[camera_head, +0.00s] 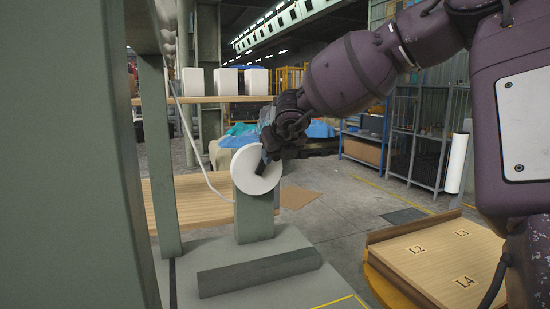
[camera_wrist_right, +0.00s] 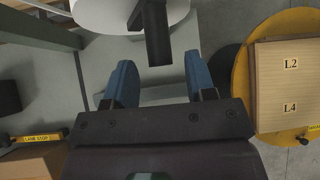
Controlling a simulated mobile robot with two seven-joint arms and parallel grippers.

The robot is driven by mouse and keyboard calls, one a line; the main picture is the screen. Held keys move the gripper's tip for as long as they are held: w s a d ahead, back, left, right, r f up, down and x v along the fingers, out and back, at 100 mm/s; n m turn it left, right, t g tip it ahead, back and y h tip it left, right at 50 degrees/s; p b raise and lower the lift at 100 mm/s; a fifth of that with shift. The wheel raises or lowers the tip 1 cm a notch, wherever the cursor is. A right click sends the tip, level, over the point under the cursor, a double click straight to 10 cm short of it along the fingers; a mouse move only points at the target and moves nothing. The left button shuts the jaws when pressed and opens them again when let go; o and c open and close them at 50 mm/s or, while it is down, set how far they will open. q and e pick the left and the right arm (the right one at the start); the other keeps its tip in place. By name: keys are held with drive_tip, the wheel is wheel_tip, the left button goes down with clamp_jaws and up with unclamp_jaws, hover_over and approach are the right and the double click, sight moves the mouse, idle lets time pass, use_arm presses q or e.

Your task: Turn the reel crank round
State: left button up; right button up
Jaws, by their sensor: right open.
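The reel is a white disc (camera_head: 252,177) on a grey-green post (camera_head: 254,218) at the centre of the head view. Its dark crank handle (camera_head: 261,166) sticks out from the disc face. In the right wrist view the disc (camera_wrist_right: 100,14) is at the top and the black handle (camera_wrist_right: 157,40) points down toward my fingers. My right gripper (camera_head: 270,148) is at the disc's upper right. In the wrist view the gripper's blue fingers (camera_wrist_right: 160,78) stand apart, with the handle's end in line with the gap between them. Nothing is held. My left gripper is out of view.
The post stands on a grey base with a raised block (camera_head: 258,272). A grey-green frame post (camera_head: 160,150) rises at left. A shelf (camera_head: 205,99) with white boxes is behind. A wooden platform (camera_head: 400,250) marked L2, L3 and L4 is at lower right.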

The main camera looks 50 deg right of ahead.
idle(0.3)
clamp_jaws()
drive_tip(key=shift+d, duration=0.15)
